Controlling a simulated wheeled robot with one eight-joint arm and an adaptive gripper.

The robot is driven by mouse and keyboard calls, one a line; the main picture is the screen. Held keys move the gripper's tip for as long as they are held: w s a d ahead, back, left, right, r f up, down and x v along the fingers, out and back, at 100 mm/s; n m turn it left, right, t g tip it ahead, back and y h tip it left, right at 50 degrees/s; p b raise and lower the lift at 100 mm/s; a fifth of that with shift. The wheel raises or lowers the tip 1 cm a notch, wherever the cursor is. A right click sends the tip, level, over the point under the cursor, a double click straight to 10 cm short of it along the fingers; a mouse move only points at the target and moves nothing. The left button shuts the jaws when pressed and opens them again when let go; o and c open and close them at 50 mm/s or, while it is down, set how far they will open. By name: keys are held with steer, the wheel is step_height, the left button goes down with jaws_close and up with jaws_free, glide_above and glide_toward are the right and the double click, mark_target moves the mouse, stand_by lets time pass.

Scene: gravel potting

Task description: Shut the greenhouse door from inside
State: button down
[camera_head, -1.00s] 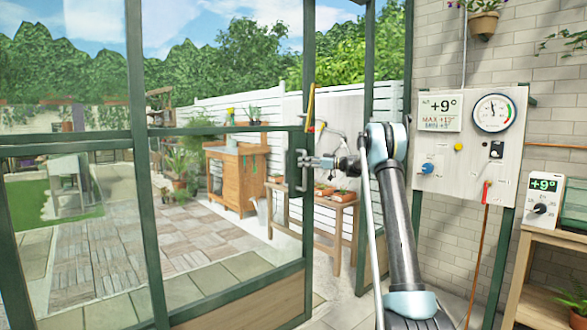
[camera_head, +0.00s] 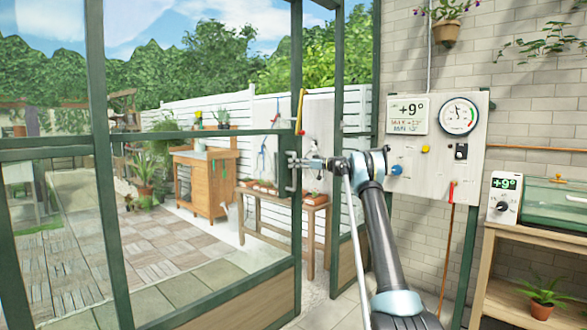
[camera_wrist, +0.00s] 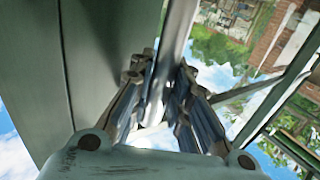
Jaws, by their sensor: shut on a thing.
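The greenhouse door (camera_head: 201,301) is a green-framed glass door with a wooden lower panel, to the left of my arm in the head view. A gap onto the outside shows between its handle-side edge and the green post (camera_head: 336,220) to the right, so it stands ajar. Its metal pull handle (camera_head: 293,176) is on that edge. My gripper (camera_head: 304,163) reaches it from the right and is shut on it. In the wrist view my gripper's fingers (camera_wrist: 162,95) close around the grey handle bar (camera_wrist: 178,35); the fingers hide part of the bar.
Outside, a wooden cabinet (camera_head: 203,183) and a bench with potted plants (camera_head: 262,203) show through the glass and gap. Inside at right are an instrument board (camera_head: 429,185), a wooden table (camera_head: 487,265) and a potted plant (camera_head: 542,296) close to my arm's side.

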steer(key=c, duration=1.6)
jaws_free()
steer(key=shift+d, duration=0.1)
steer(key=shift+o, duration=0.6)
steer(key=s+d, duration=0.1)
steer(key=d, duration=1.1)
steer(key=shift+s+a, duration=0.1)
steer(key=shift+s, duration=0.05)
